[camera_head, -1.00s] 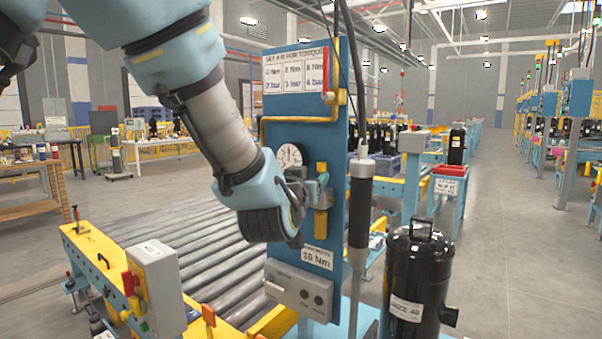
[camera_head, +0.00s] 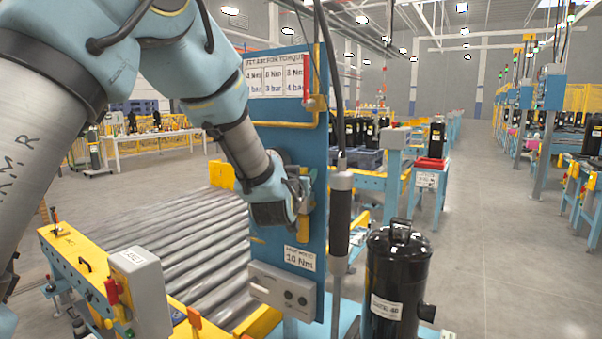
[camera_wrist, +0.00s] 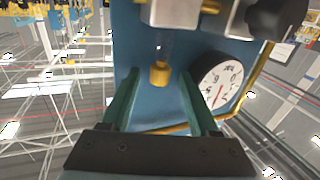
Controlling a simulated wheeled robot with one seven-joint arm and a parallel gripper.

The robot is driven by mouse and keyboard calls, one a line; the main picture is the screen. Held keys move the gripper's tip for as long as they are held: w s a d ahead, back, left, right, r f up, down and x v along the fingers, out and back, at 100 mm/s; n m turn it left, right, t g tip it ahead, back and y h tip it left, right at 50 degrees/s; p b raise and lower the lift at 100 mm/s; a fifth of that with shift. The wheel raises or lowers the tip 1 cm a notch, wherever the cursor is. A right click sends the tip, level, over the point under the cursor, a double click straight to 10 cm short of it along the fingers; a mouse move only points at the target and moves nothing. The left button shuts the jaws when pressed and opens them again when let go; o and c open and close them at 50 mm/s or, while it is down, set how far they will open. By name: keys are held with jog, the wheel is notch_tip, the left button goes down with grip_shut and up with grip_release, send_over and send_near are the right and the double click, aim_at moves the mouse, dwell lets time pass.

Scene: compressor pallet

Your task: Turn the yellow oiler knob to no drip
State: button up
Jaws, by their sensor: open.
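The yellow oiler knob (camera_wrist: 159,74) shows in the wrist view, at the end of a small clear tube against the blue panel (camera_wrist: 150,30). My gripper (camera_wrist: 160,80) is open, with one green finger on each side of the knob in that picture and visible gaps between. I cannot tell how deep the fingertips reach relative to the knob. In the head view my gripper (camera_head: 305,192) is at the front of the blue panel (camera_head: 318,130), and the knob cannot be made out there. The knob's setting cannot be read.
A round white gauge (camera_wrist: 220,82) sits close beside the right finger in the wrist view. Metal fittings (camera_wrist: 175,12) are at the top. In the head view a hanging black-handled tool (camera_head: 340,215) and a black compressor (camera_head: 396,285) stand right of the panel. A roller conveyor (camera_head: 185,250) lies left.

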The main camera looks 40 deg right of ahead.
grip_shut()
dwell(0.4)
jog(key=shift+w+a+m+g+h+b, duration=0.15)
jog(key=shift+m+g+h+b, duration=0.45)
jog(key=shift+m+g, duration=0.6)
jog(key=shift+w+m+g+h+b, duration=0.25)
jog(key=shift+m+g+h+b, duration=0.35)
jog(key=shift+g, duration=1.05)
jog(key=shift+w+a+m+g+h+b, duration=0.15)
jog(key=shift+m+g+h+b, duration=0.25)
jog(key=shift+m+g+b, duration=0.65)
jog(key=shift+d+m+g+p, duration=0.1)
jog(key=shift+m+g+p, duration=0.2)
jog(key=shift+g, duration=0.2)
grip_release()
